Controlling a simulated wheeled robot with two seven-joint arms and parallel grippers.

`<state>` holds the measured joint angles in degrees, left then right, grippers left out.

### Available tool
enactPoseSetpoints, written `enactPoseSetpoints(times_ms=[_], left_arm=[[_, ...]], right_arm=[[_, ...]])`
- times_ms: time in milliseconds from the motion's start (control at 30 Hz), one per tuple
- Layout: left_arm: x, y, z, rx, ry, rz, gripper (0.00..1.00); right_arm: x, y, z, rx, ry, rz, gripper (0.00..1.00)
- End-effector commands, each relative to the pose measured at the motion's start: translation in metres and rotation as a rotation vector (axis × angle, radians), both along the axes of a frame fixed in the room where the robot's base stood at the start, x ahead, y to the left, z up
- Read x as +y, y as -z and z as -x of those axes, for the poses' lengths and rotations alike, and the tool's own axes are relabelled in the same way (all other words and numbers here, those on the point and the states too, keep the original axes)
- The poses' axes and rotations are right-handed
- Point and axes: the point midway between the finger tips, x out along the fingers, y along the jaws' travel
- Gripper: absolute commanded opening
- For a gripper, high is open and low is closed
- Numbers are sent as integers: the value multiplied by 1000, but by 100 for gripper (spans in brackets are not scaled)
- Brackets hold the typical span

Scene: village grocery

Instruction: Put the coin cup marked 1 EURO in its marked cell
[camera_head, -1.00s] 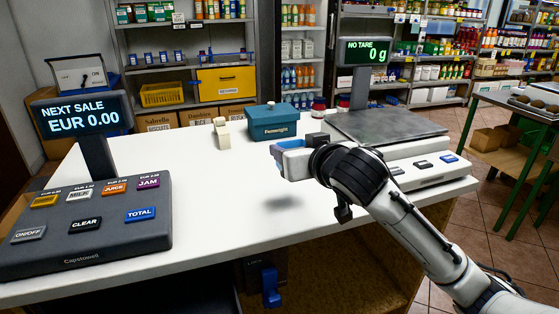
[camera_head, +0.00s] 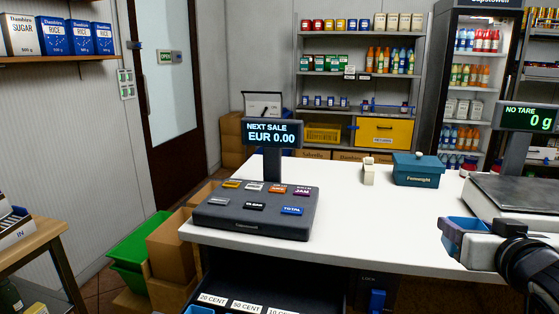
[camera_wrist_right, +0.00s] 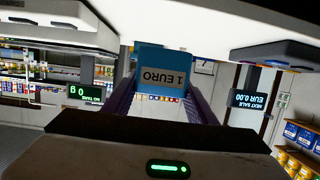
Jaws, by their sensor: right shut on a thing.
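The coin cup (camera_wrist_right: 162,60) is blue with a white label reading 1 EURO, upside down in the right wrist view. My right gripper (camera_head: 454,234) is shut on it, at the right of the head view, above the white counter and beside the scale. An open dark drawer (camera_head: 225,275) shows below the counter's front edge, under the till. Labels 20 CENT (camera_head: 212,299), 50 CENT (camera_head: 247,306) and part of a 10 CENT label show at the picture's bottom edge. The rest of the drawer is cut off, and no 1 EURO cell shows. My left gripper is out of view.
The till (camera_head: 252,211) stands at the counter's left end. The counter (camera_head: 365,225) is clear between till and gripper. A teal box (camera_head: 418,170) and a small cream object (camera_head: 369,172) stand at the back. The scale plate (camera_head: 515,193) is at the right.

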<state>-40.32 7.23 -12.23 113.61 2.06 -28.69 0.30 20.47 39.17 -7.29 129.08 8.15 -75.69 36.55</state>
Motion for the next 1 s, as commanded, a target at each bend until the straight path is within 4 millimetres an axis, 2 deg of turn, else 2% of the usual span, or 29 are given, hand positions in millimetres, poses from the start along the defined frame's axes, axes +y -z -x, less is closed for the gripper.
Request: enactPoseSetpoints(times_ms=[233, 367, 500, 600, 833, 1000], left_arm=[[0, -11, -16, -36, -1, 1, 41], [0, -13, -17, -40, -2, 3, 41], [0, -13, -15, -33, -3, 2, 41], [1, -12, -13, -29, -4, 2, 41], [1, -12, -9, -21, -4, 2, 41], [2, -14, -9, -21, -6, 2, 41]], right_arm=[[19, 35, 8, 6, -129, -5, 30], [33, 57, 17, 5, -231, -6, 30], [57, 87, 35, 4, -409, -10, 30], [72, 100, 49, 1, -525, -8, 30], [107, 119, 87, -1, -798, -5, 30], [131, 117, 127, -2, -1018, 5, 30]])
